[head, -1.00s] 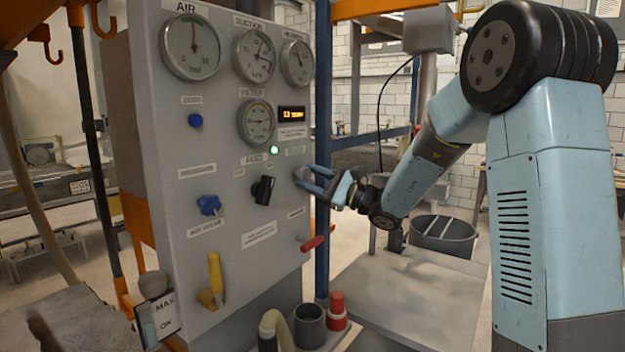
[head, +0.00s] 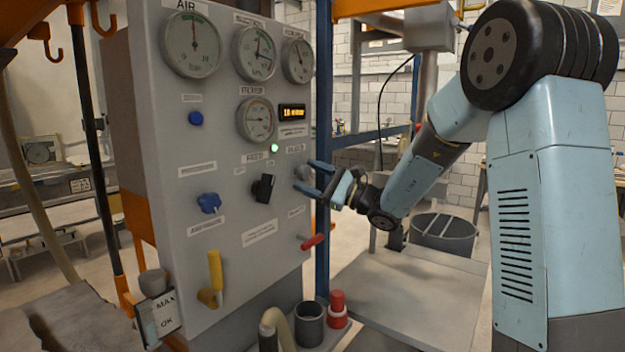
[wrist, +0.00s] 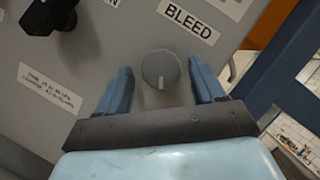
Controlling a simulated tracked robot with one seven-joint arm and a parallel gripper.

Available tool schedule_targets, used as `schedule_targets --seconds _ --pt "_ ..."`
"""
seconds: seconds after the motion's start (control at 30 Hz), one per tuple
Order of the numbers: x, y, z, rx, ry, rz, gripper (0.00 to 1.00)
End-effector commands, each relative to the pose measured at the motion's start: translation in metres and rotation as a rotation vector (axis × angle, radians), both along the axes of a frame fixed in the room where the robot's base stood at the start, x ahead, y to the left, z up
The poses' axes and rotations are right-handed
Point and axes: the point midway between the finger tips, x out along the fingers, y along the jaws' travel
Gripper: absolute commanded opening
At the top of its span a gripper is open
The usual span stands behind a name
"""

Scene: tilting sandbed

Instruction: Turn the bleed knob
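The bleed knob is a round grey knob with a light pointer line; it sits on the panel below the BLEED label (wrist: 190,22) in the wrist view (wrist: 160,69). In the head view the knob (head: 303,172) is small at the panel's right edge, partly covered by a finger. My gripper (wrist: 159,72) is open, with one blue finger on each side of the knob and a visible gap to both. In the head view my gripper (head: 308,178) is at the panel's right edge. Whether the fingertips reach past the knob's front face is unclear.
A black knob (head: 263,188) is left of the bleed knob, and a red-handled lever (head: 312,241) is below. Several gauges and a lit display (head: 292,112) are above. A blue post (head: 323,120) stands close behind my gripper.

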Motion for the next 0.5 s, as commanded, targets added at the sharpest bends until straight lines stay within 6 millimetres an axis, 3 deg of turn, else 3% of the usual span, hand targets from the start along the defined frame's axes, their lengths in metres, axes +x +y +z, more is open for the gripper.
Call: schedule_targets --seconds 0.27,0.5 --pt "-0.002 -0.007 -0.001 0.001 -0.002 -0.002 0.68" --pt "-0.016 -0.040 -0.013 0.000 0.000 -0.004 0.68"
